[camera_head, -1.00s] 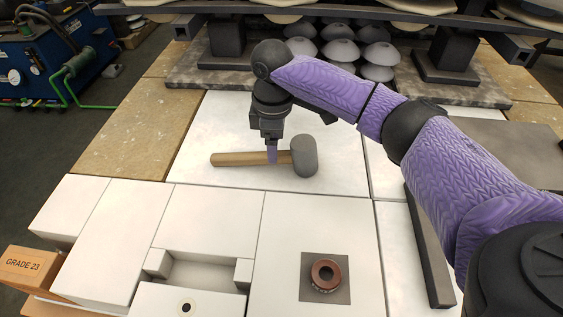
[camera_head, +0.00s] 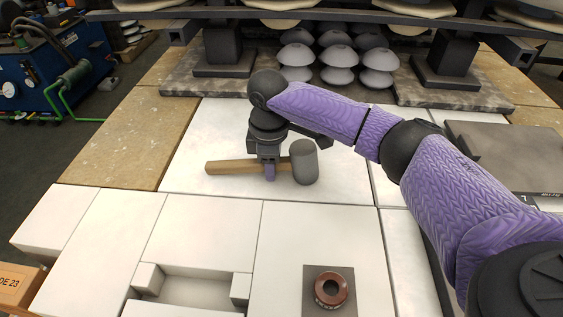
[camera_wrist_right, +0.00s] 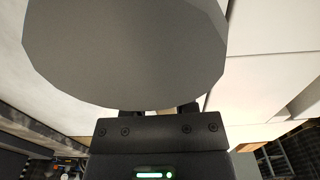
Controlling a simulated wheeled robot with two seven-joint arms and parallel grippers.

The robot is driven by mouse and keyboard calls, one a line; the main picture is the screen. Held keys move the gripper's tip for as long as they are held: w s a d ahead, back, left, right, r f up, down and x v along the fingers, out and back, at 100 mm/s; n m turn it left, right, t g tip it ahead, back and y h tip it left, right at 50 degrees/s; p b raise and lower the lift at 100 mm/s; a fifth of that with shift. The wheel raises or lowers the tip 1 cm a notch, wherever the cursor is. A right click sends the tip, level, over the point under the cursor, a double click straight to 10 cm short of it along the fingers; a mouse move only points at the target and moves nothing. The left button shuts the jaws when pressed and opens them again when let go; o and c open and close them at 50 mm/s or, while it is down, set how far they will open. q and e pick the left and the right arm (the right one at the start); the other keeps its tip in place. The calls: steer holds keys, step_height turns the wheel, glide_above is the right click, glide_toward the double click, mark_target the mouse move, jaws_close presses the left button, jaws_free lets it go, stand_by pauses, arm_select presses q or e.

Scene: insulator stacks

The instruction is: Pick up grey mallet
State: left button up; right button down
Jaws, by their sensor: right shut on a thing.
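The grey mallet has a grey head (camera_head: 304,162) and a wooden handle (camera_head: 232,167). In the head view it lies sideways over the white panel, with its head to the right. My right gripper (camera_head: 270,174) is shut on the handle, close to the head. I cannot tell whether the mallet touches the panel or is slightly above it. In the right wrist view the grey mallet head (camera_wrist_right: 125,50) fills the upper middle and hides the fingertips. My left gripper is not in view.
A brown ring (camera_head: 331,289) sits on a grey square pad at the front. White blocks (camera_head: 198,287) form a recess at the front left. Several grey insulator discs (camera_head: 338,57) stand behind on a stone slab. A grey plate (camera_head: 505,152) lies at the right.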

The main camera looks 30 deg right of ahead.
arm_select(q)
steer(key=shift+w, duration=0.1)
arm_select(e)
steer(key=shift+r, duration=0.1)
step_height(320, 180, up, 10)
steer(key=p, duration=0.5)
steer(key=shift+f, duration=0.25)
steer(key=shift+r, duration=0.25)
steer(key=c, duration=1.1)
jaws_free()
steer(key=shift+c, duration=0.2)
jaws_close()
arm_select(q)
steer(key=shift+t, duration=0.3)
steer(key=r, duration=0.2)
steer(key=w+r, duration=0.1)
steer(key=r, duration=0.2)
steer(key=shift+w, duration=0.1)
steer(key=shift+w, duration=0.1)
arm_select(e)
steer(key=shift+f, duration=0.1)
